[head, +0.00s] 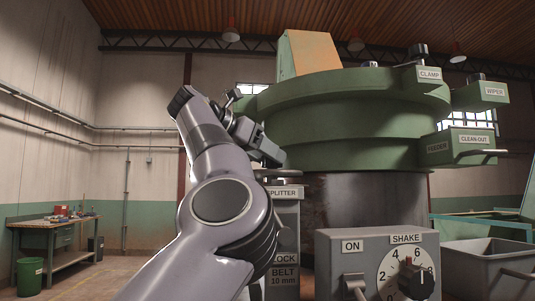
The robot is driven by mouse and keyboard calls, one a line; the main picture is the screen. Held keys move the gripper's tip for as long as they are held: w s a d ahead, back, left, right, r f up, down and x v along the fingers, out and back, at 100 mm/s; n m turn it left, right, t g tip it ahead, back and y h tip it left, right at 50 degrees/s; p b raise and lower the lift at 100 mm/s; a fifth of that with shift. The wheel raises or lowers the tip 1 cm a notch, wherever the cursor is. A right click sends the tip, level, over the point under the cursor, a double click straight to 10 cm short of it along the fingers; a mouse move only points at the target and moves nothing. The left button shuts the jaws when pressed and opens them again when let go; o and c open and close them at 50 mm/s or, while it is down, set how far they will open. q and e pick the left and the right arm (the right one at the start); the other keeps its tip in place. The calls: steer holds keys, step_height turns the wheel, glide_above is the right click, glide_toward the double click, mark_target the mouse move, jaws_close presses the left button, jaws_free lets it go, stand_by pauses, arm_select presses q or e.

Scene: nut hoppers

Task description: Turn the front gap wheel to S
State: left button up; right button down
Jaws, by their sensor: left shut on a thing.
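My left gripper (268,152) is in the middle of the head view, at the left side of the green hopper bowl (350,110) and above the box labelled SPLITTER (284,206). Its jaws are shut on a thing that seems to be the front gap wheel. The wheel itself is hidden by the gripper and arm, and no gap scale or S mark can be read. My right gripper is not in view.
A grey control box (330,262) with an ON switch and a SHAKE dial (406,275) stands at the front right. CLEAN-OUT (473,143) and WIPER (493,93) housings jut from the bowl's right. A workbench (52,230) stands far left, with open floor nearby.

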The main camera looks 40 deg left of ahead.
arm_select(q)
steer(key=shift+m+h, duration=0.6)
steer(key=shift+h, duration=0.1)
steer(key=o, duration=1.1)
steer(key=shift+c, duration=0.2)
steer(key=v, duration=0.7)
steer(key=shift+b, duration=0.45)
steer(key=shift+a+r, duration=0.1)
